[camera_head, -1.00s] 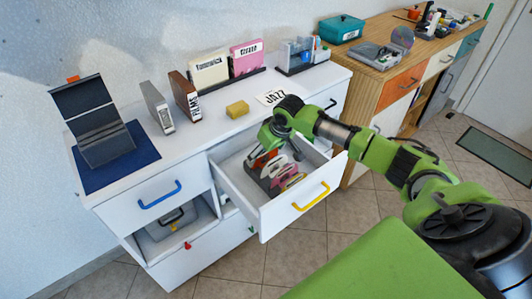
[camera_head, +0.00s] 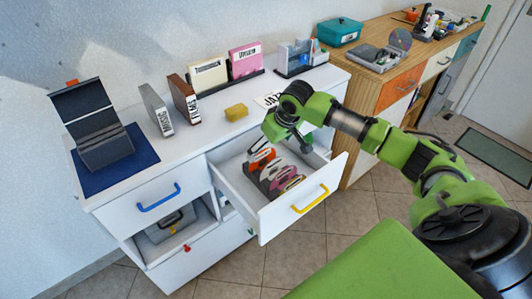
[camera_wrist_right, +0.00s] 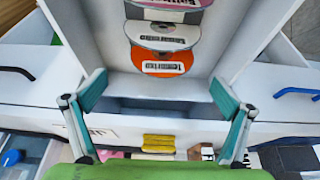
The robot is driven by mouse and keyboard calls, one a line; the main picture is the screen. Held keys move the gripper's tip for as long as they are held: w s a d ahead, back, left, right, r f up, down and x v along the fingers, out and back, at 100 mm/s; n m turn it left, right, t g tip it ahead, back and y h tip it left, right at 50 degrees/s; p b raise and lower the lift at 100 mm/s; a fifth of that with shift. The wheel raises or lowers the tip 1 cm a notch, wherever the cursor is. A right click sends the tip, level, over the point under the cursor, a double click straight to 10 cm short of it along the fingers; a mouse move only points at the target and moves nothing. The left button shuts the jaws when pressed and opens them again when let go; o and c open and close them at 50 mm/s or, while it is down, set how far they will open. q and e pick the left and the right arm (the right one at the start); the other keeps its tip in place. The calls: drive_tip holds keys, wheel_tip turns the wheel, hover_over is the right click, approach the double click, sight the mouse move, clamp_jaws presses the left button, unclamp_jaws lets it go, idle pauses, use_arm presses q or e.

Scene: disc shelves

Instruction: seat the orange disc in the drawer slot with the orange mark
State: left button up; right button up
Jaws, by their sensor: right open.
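The orange disc (camera_head: 262,158) stands in the rack inside the open white drawer (camera_head: 280,218), at the end of the row nearest the cabinet. In the right wrist view the orange disc (camera_wrist_right: 162,66) shows its label below a grey and a pink disc. I cannot make out the orange mark, nor tell how deep the disc sits in its slot. My right gripper (camera_head: 287,143) is above the drawer, apart from the disc. In the right wrist view its fingers (camera_wrist_right: 160,92) are spread wide with nothing between them. My left gripper is out of view.
The yellow block (camera_head: 236,111), the JAZZ card (camera_head: 268,100) and several upright cases are on the white cabinet top. A dark stand (camera_head: 103,140) is on a blue mat at left.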

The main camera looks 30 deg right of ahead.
drive_tip(key=shift+v, duration=2.75)
